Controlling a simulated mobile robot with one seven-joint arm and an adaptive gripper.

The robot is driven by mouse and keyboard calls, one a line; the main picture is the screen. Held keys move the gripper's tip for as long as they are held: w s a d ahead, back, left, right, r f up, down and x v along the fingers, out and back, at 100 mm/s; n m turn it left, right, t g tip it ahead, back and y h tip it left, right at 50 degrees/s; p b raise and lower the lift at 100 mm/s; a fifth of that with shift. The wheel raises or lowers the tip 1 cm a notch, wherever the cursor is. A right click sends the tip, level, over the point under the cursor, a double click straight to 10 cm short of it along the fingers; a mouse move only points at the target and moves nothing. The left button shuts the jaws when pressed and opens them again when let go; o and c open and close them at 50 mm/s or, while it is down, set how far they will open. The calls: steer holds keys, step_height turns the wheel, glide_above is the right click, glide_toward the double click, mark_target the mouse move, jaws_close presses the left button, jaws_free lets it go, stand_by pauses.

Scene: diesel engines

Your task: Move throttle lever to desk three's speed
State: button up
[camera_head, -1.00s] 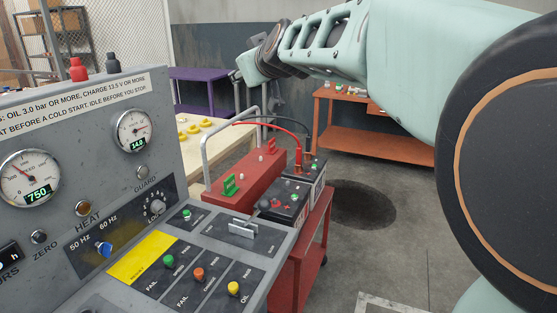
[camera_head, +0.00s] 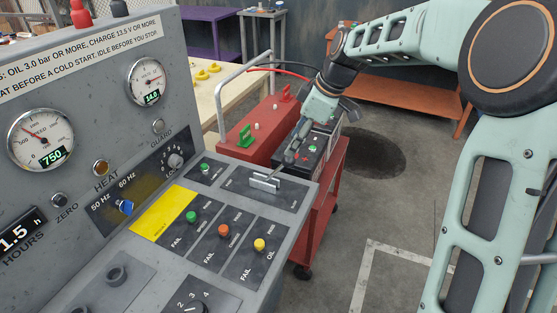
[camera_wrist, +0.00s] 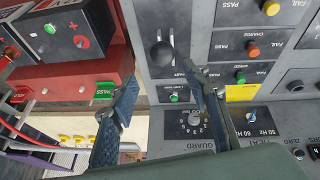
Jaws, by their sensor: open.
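The throttle lever shows in the wrist view as a black ball knob (camera_wrist: 162,54) over a dark plate on the grey control desk. In the head view its pale metal slot (camera_head: 264,182) is near the desk's right edge; my gripper seems to hide the knob there. My gripper (camera_head: 291,154) hangs above the slot, pointing down. In the wrist view my gripper (camera_wrist: 160,80) is open and empty, with the knob just beyond and between its fingertips. I cannot tell the exact height gap. The speed gauge (camera_head: 40,139) reads 750.
A red cart (camera_head: 265,136) with batteries (camera_head: 312,155) stands close behind. Open floor is to the right.

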mark_target(283, 165)
steer(key=x, duration=0.7)
steer(key=s+p+x, duration=0.1)
steer(key=x, duration=0.2)
steer(key=shift+w+d+f, duration=0.15)
steer(key=shift+f, duration=0.4)
steer(key=shift+c, duration=0.5)
jaws_close()
